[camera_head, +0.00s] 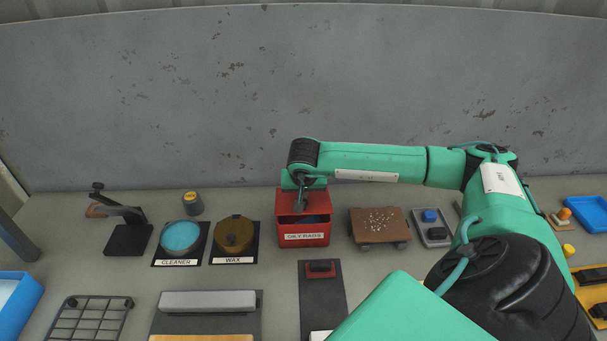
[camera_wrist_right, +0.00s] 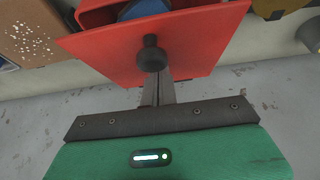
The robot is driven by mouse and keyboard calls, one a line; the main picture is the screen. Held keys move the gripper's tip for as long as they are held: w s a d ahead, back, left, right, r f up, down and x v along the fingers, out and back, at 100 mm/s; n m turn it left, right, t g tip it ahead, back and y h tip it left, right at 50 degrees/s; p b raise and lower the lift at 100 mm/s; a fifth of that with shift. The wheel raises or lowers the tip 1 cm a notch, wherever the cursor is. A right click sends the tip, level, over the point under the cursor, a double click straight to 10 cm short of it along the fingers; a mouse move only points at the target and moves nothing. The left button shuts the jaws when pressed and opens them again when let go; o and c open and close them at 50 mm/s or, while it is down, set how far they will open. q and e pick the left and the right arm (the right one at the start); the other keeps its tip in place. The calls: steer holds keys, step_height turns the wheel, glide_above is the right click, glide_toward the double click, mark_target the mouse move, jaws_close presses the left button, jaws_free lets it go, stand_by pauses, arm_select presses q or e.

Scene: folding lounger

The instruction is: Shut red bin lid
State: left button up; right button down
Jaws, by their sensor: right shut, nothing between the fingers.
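The red bin (camera_head: 304,240), labelled OILY RAGS, stands on the bench near the middle of the head view. Its red lid (camera_head: 320,201) stands raised at the back, so the bin is open and something blue shows inside. In the right wrist view the lid (camera_wrist_right: 205,45) fills the top, with a black knob (camera_wrist_right: 150,56) on the face toward the camera. My right gripper (camera_head: 299,205) is shut and empty at the lid. Its fingertips (camera_wrist_right: 152,78) are close to the knob; I cannot tell whether they touch. My left gripper is out of view.
The wax tin (camera_head: 234,234) and cleaner tin (camera_head: 181,238) stand left of the bin. A brown board on wheels (camera_head: 378,224) stands close on its right. A dark plate with a red block (camera_head: 320,268) lies in front. A grey wall rises behind.

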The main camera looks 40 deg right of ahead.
steer(key=shift+f+b, duration=0.75)
steer(key=shift+f, duration=0.25)
step_height(320, 180, up, 9)
steer(key=p, duration=0.4)
stand_by(0.6)
